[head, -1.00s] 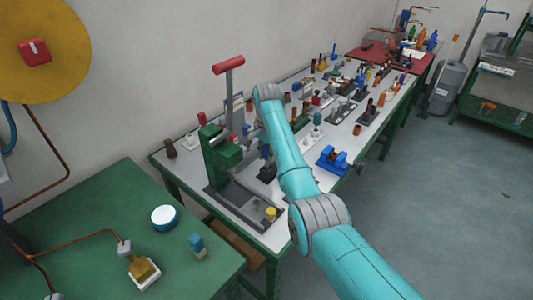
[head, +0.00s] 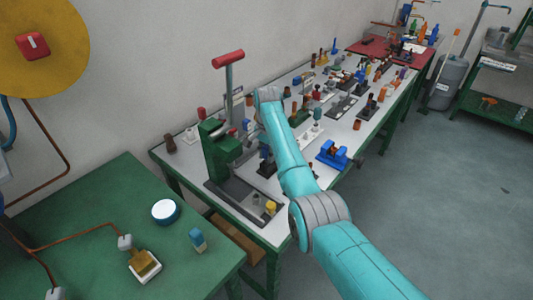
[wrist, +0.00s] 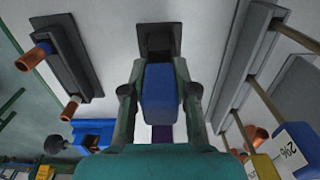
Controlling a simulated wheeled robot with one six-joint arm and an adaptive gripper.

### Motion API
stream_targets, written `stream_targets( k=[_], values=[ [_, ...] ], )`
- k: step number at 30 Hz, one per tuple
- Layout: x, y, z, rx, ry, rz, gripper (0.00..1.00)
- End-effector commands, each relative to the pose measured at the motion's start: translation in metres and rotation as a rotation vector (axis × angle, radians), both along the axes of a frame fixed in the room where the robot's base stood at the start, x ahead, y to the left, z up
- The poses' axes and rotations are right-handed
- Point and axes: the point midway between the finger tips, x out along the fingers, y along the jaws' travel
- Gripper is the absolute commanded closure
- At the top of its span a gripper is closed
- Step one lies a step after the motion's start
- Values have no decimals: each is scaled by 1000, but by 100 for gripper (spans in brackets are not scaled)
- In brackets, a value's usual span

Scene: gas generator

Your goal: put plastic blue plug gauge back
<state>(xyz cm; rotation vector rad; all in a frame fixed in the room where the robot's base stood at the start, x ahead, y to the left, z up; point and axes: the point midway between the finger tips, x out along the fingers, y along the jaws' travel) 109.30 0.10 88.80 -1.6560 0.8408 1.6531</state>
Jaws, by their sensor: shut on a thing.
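The blue plastic plug gauge (wrist: 160,92) is between the two fingers of my gripper (wrist: 159,72) in the wrist view. My gripper is shut on it. A dark base with a recessed square (wrist: 159,40) lies just beyond the gauge's far end. The gauge overlaps the base's near edge in the picture, and I cannot tell whether they touch. In the head view my arm reaches over the white workbench (head: 228,202), and the gripper and gauge are largely hidden or too small to make out.
A green press with a red handle (head: 228,57) stands left of my arm. A blue vise (head: 332,154) is to the right, also in the wrist view (wrist: 92,133). A long dark holder (wrist: 68,58) and grey rails (wrist: 240,65) flank the gripper. Many small parts crowd the bench.

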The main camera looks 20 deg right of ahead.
Motion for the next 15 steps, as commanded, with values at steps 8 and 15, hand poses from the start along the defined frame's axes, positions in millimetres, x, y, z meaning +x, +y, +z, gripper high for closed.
stream_targets(
  k=[8,15],
  values=[
    [0,0,-3,0,0,0,47],
    [0,0,-4,0,0,0,43]
  ],
)
